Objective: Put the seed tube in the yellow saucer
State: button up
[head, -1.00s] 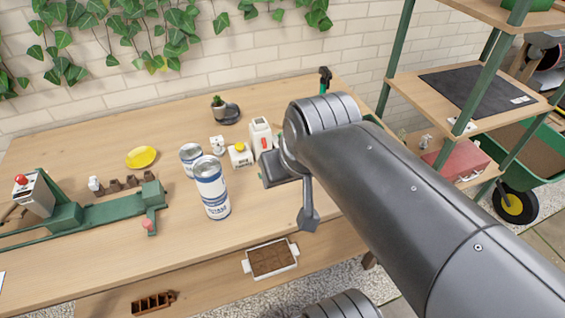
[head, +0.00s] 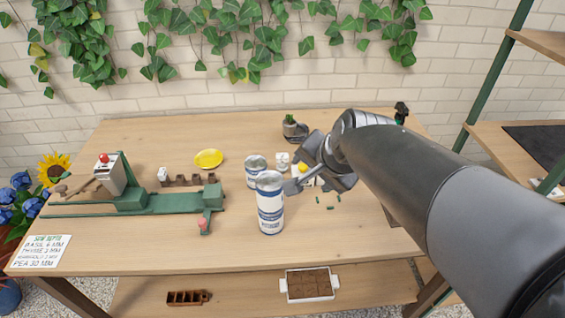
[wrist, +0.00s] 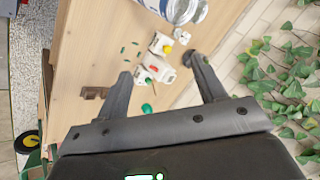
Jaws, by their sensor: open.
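The yellow saucer (head: 208,158) lies flat and empty at the back left of the bench. My gripper (head: 318,187) is open above the bench, right of two white-and-blue cans. In the wrist view its spread fingers (wrist: 160,68) have a white container with a red label (wrist: 155,68) between and beyond them. A white container with a yellow cap (wrist: 162,43) stands beside it. Several small green pieces (wrist: 127,60) lie loose near the left finger. I cannot tell for certain which object is the seed tube. My arm hides part of this area in the head view.
The tall can (head: 270,205) and a shorter can (head: 256,167) stand between my gripper and the saucer. A potted cactus (head: 290,127) is at the back. A green bench device (head: 170,203) occupies the left. The bench's front middle is clear.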

jog(key=w+a+f+m+t, duration=0.1)
jog(key=w+a+f+m, duration=0.2)
jog(key=w+m, duration=0.6)
jog(key=m+t+h, duration=0.1)
jog(key=m+h, duration=0.1)
jog(key=m, duration=1.7)
send_near(283, 157)
jog(key=x, duration=0.4)
jog(key=shift+w+d+f, duration=0.15)
jog(key=shift+w+f, duration=0.05)
jog(key=shift+w, duration=0.05)
jog(key=shift+a+x, duration=0.2)
jog(key=shift+x, duration=2.4)
jog(key=shift+c, duration=0.4)
jog(key=c, duration=1.1)
jog(key=shift+o, duration=0.2)
jog(key=shift+r, duration=0.1)
